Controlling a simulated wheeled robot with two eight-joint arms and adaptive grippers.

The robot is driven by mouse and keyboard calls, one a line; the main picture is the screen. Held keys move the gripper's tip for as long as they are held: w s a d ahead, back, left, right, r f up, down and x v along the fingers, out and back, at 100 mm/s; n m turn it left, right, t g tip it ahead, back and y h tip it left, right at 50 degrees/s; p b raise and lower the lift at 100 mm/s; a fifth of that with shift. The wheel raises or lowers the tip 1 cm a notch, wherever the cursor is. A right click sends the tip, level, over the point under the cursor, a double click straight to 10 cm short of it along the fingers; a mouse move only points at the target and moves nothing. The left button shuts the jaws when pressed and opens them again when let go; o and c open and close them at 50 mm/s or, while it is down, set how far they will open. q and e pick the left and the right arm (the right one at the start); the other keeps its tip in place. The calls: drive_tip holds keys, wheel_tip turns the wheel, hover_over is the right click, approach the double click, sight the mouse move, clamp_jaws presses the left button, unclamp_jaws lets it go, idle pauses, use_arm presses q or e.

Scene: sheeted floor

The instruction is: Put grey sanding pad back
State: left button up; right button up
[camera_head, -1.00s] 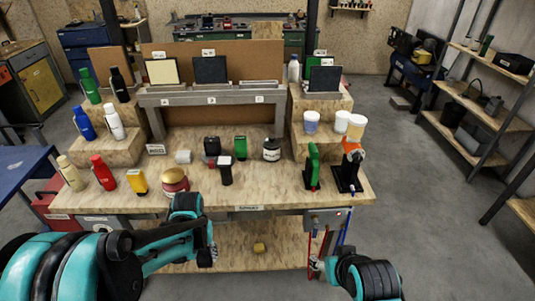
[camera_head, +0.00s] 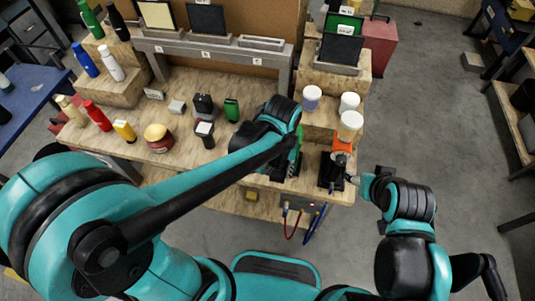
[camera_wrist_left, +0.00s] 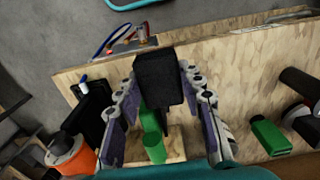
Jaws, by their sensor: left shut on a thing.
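My left gripper (camera_head: 280,122) is over the right part of the wooden bench, above a green upright tool (camera_head: 297,158) on a black base. In the left wrist view its two fingers are on either side of a dark grey-black block (camera_wrist_left: 160,72), and it is shut on it. The block looks like the grey sanding pad, though its colour is nearly black. The green tool (camera_wrist_left: 153,132) shows just behind it. The hand hides the block in the head view. My right gripper (camera_head: 358,180) is beside an orange tool (camera_head: 341,150); its fingers are too small to read.
The orange tool stands on a black base close to my left gripper. White-lidded tubs (camera_head: 349,103) stand on the step behind. Bottles, a gold-lidded jar (camera_head: 158,138) and small blocks fill the left and middle bench. A yellow block (camera_head: 251,194) lies on the lower shelf.

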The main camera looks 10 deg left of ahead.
use_arm(q)
drive_tip(key=w+a+f+b, duration=0.1)
drive_tip(key=w+a+f, duration=0.1)
drive_tip(key=w+a+f+b, duration=0.1)
drive_tip(key=w+a+f, duration=0.1)
drive_tip(key=a, duration=0.1)
drive_tip(key=w+a+f+b, duration=0.1)
drive_tip(key=w+a+f, duration=0.1)
drive_tip(key=w+a, duration=0.1)
drive_tip(key=shift+a+f, duration=0.25)
drive_tip(key=shift+f, duration=0.1)
wheel_tip(320, 180, down, 4)
drive_tip(key=shift+f+b, duration=0.1)
drive_tip(key=shift+b, duration=1.1)
drive_tip(key=shift+f, duration=0.1)
drive_tip(key=o, duration=1.2)
